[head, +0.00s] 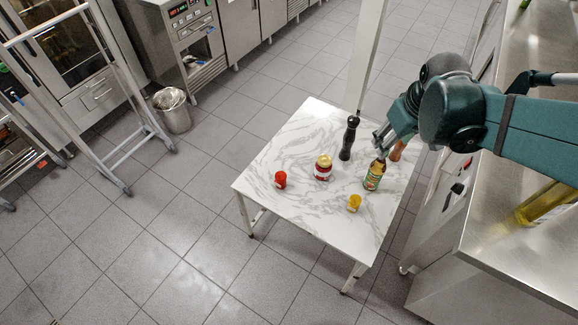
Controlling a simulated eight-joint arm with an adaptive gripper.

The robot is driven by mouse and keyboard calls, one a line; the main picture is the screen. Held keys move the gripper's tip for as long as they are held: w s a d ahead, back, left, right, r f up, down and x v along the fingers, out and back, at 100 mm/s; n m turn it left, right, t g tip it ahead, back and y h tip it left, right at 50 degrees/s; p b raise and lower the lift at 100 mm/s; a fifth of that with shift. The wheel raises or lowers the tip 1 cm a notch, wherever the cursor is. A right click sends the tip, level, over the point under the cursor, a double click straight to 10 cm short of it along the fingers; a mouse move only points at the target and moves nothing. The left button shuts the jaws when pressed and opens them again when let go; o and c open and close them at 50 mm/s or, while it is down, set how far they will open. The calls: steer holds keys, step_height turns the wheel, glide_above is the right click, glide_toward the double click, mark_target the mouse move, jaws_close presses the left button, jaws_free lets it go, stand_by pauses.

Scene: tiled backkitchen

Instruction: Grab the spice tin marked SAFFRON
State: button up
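No lettering can be read at this size, so I cannot tell which item is marked SAFFRON. Two small tin-like items stand on the white marbled table (262,180): a red one (280,180) at the left and a yellow one (354,203) near the front right edge. My gripper (380,150) points down over the right part of the table, by the top of a green-labelled bottle (373,177). It is behind and above the yellow item and apart from both small items. Its fingers are small and partly hidden, so their opening is unclear.
A jar with a red label (323,169) and a tall black mill (348,140) stand mid-table. A brown item (397,151) is partly hidden by my arm. A white post (366,55) rises behind the table. A steel counter (490,225) stands to the right.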

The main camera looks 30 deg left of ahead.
steer(key=w+a+f+n+g, duration=0.1)
steer(key=a+f+n, duration=0.2)
steer(key=a+f, duration=0.55)
steer(key=n+g+h, duration=0.2)
steer(key=n, duration=0.5)
glide_above(281, 175)
steer(key=f, duration=1.9)
steer(key=shift+d+f+p, duration=0.2)
steer(key=shift+p, duration=0.1)
steer(key=shift+s+a+f, duration=0.15)
steer(key=shift+a+f, duration=0.05)
steer(key=shift+f, duration=0.1)
steer(key=shift+f, duration=1.3)
steer(key=shift+f+b, duration=1)
steer(key=shift+f, duration=1.6)
